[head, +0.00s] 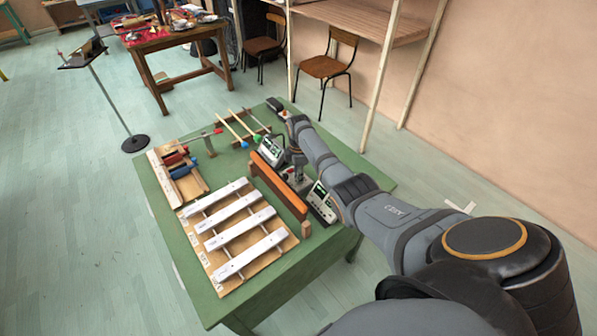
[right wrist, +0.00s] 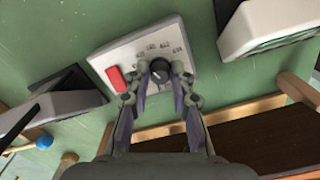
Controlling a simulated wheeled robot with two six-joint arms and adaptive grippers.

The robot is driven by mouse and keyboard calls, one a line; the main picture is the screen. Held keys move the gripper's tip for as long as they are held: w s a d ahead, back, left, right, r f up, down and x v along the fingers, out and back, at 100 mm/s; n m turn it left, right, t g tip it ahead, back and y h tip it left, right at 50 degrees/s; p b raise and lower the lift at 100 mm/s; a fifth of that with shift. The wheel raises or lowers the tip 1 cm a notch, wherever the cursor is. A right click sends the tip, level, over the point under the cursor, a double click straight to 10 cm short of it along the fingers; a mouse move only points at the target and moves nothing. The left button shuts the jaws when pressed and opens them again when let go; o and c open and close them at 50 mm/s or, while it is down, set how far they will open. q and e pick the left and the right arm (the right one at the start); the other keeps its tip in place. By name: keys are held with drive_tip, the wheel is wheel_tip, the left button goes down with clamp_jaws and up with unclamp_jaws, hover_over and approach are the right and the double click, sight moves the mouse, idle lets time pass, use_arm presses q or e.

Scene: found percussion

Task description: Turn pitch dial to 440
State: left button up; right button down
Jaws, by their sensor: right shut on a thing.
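The pitch dial is a black round knob (right wrist: 160,70) on a pale box (right wrist: 135,48) with small printed numbers, too small to read surely, and a red button (right wrist: 116,79). My right gripper (right wrist: 160,77) has its two fingers on either side of the knob in the right wrist view and is shut on it. In the head view my right gripper (head: 297,166) reaches down to the box between two devices with screens, and my arm and gripper hide the knob there. The knob's pointer direction is not clear. My left gripper is not in view.
A device with a screen (head: 271,150) stands left of the gripper and another (head: 321,203) stands nearer. A brown wooden bar (head: 278,185) lies close to the box.

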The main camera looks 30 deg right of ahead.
drive_tip(key=shift+m+p, duration=0.7)
drive_tip(key=shift+m, duration=1.4)
drive_tip(key=c, duration=1.1)
unclamp_jaws()
drive_tip(key=shift+c, duration=0.2)
wheel_tip(320, 180, up, 12)
